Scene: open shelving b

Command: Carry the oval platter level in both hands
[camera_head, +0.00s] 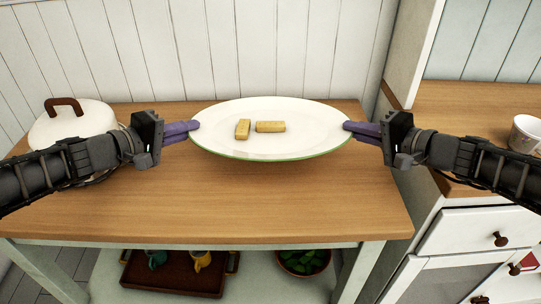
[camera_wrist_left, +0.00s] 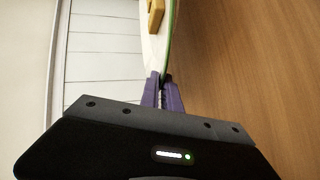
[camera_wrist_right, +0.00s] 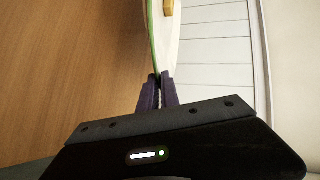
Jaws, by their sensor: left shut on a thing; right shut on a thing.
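The white oval platter (camera_head: 290,146) with a green rim is held between my two grippers above the wooden shelf top. It looks about level in the head view. Two yellow-brown bar-shaped pieces (camera_head: 270,127) lie on it left of its middle. My left gripper (camera_head: 194,127) is shut on its left edge, and the purple fingers pinch the rim in the left wrist view (camera_wrist_left: 162,80). My right gripper (camera_head: 348,127) is shut on its right edge, which also shows in the right wrist view (camera_wrist_right: 160,80).
A white lidded pot (camera_head: 75,122) with a brown handle stands at the left, behind my left arm. A cup (camera_head: 525,133) stands on the right cabinet. The wooden top (camera_head: 220,215) is bare in front. A brown tray (camera_head: 175,280) and a green plant (camera_head: 303,261) are below.

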